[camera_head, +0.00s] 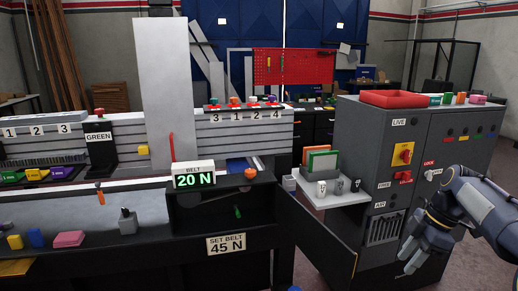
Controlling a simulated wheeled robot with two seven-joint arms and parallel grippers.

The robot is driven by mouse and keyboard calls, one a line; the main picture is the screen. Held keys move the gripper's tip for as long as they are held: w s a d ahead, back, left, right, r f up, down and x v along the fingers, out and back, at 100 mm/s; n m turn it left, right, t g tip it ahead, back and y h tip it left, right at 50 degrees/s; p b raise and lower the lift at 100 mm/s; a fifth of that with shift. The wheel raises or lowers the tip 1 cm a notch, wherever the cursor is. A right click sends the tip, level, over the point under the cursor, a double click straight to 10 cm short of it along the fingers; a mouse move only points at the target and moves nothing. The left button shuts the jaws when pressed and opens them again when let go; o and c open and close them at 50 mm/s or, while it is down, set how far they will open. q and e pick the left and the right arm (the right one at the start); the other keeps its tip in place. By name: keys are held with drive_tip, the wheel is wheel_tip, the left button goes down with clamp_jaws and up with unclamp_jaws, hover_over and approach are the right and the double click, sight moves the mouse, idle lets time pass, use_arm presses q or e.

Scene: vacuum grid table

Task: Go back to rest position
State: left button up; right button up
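My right gripper (415,256) is at the lower right, at the end of my grey-blue arm. It is in front of the grey control cabinet (375,150) and points down and to the left. My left gripper and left arm are not in view.
The dark workbench (130,262) fills the left, with a belt display (195,176) reading 20 N and a "SET BELT 45 N" sign (226,244). A white shelf (325,198) with cups juts from the cabinet. An open panel (325,238) stands left of my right gripper.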

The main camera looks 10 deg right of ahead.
drive_tip(key=s+a+r+m+t+p, duration=0.1)
drive_tip(key=s+a+r+m+t, duration=0.15)
drive_tip(key=s+a+m, duration=0.8)
drive_tip(key=s+a+f+m+t+p, duration=0.1)
drive_tip(key=s+a+f+m+t, duration=0.1)
drive_tip(key=s+a+f+m, duration=0.3)
drive_tip(key=s+a+f, duration=0.1)
drive_tip(key=s+a, duration=0.3)
drive_tip(key=a, duration=0.3)
drive_tip(key=shift+a, duration=0.25)
drive_tip(key=shift+s, duration=0.2)
